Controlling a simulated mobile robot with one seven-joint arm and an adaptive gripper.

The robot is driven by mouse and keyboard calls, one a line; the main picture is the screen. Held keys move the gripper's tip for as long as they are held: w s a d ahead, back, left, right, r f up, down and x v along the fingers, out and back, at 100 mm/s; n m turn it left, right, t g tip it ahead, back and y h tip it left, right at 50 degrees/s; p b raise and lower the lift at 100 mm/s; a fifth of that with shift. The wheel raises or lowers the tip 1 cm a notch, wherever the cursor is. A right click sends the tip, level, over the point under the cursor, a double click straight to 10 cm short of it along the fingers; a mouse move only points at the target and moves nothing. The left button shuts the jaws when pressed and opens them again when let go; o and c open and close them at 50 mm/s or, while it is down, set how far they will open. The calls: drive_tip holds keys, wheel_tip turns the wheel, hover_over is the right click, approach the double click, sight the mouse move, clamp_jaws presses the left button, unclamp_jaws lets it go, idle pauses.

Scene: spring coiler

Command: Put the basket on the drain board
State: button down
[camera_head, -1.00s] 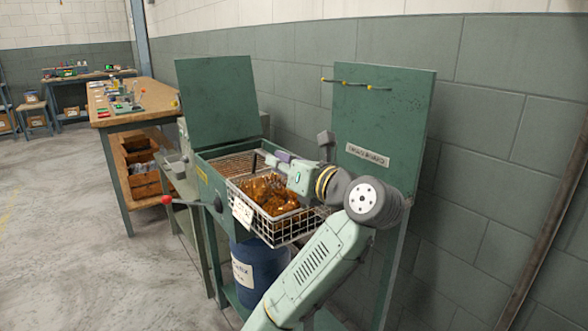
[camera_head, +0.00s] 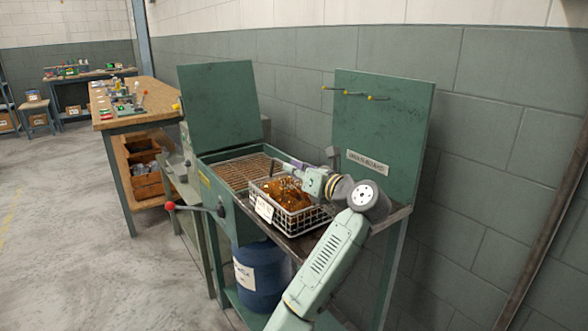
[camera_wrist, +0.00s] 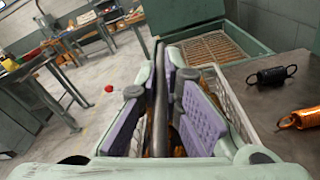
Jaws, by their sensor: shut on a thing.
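The white wire basket (camera_head: 318,219) holds a heap of amber-brown pieces and has a white tag on its front. It is over the dark drain board (camera_head: 393,216), right of the tank; I cannot tell whether it touches the board. My gripper (camera_head: 290,166) reaches in from the right above the basket. In the wrist view its purple pads (camera_wrist: 165,80) are closed on the dark bar of the basket's handle (camera_wrist: 160,115). The basket's pale wire side (camera_wrist: 238,105) shows beside the right finger, with the drain board (camera_wrist: 265,110) beyond it. My fingers hide much of the contents.
The green tank with a wire grate (camera_head: 240,170) is left of the basket, its lid (camera_head: 218,102) raised. A red-knobbed lever (camera_head: 171,206) sticks out in front. A dark spring (camera_wrist: 271,76) and a copper spring (camera_wrist: 302,118) lie on the board. A blue drum (camera_head: 262,278) stands below.

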drive_tip(key=shift+f, duration=0.1)
drive_tip(key=c, duration=2.2)
unclamp_jaws()
drive_tip(key=shift+f, duration=0.15)
drive_tip(key=o, duration=0.4)
drive_tip(key=shift+o, duration=0.2)
drive_tip(key=shift+s, duration=0.1)
